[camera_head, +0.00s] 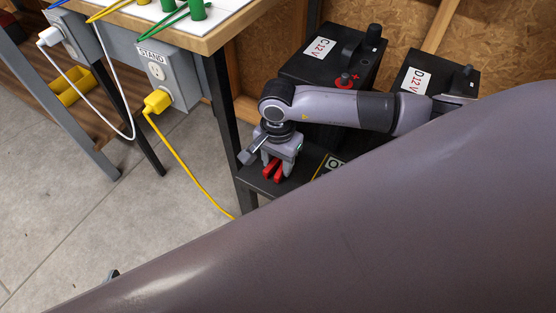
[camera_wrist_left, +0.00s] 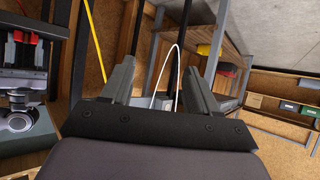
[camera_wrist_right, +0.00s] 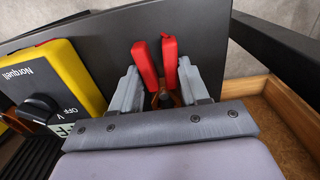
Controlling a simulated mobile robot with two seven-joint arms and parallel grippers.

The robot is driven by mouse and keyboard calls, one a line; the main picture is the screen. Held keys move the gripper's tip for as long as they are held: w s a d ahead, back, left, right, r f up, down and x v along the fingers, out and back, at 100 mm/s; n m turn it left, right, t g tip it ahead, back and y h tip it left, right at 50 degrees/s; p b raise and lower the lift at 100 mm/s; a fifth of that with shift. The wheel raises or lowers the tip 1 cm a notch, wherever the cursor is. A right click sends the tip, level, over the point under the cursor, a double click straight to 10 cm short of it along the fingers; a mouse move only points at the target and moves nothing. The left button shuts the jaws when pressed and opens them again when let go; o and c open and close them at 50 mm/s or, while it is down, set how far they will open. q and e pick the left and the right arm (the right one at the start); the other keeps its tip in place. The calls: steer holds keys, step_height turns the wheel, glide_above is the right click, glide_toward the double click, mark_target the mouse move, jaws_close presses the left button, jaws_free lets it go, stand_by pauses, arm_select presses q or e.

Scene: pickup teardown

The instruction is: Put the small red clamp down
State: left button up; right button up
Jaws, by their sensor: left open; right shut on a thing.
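The small red clamp (camera_head: 272,170) is between the fingers of my right gripper (camera_head: 274,160), just over the front corner of a black shelf (camera_head: 262,187). In the right wrist view its two red handles (camera_wrist_right: 169,62) point away from my right gripper (camera_wrist_right: 158,90), which is shut on it, over a dark surface (camera_wrist_right: 205,35). I cannot tell whether the clamp touches the surface. Red parts at the clamp (camera_wrist_left: 17,52) also show at the left of the left wrist view. My left gripper (camera_wrist_left: 158,80) is open and empty.
A yellow and black meter (camera_wrist_right: 45,80) lies beside my right gripper. Black boxes labelled C 12V (camera_head: 330,62) and D 12V (camera_head: 430,85) stand behind. A workbench (camera_head: 225,35) with an outlet marked STAND (camera_head: 170,72) and a yellow cord (camera_head: 178,150) is at left.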

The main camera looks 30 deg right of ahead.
steer(key=shift+f, duration=0.2)
steer(key=o, duration=1.1)
steer(key=shift+c, duration=0.2)
arm_select(q)
steer(key=shift+f, duration=0.15)
arm_select(e)
steer(key=shift+r, duration=0.1)
steer(key=shift+r, duration=0.2)
arm_select(q)
steer(key=shift+s+a+f+n+y+p, duration=0.2)
steer(key=shift+a+p, duration=0.25)
steer(key=shift+p, duration=0.15)
steer(key=shift+s+a+f+n+y+p, duration=0.1)
steer(key=shift+s+a+p, duration=0.1)
steer(key=shift+a+p, duration=0.3)
arm_select(e)
step_height(320, 180, up, 12)
arm_select(q)
steer(key=shift+d+g, duration=0.1)
steer(key=shift+g, duration=0.2)
arm_select(e)
steer(key=shift+f, duration=0.1)
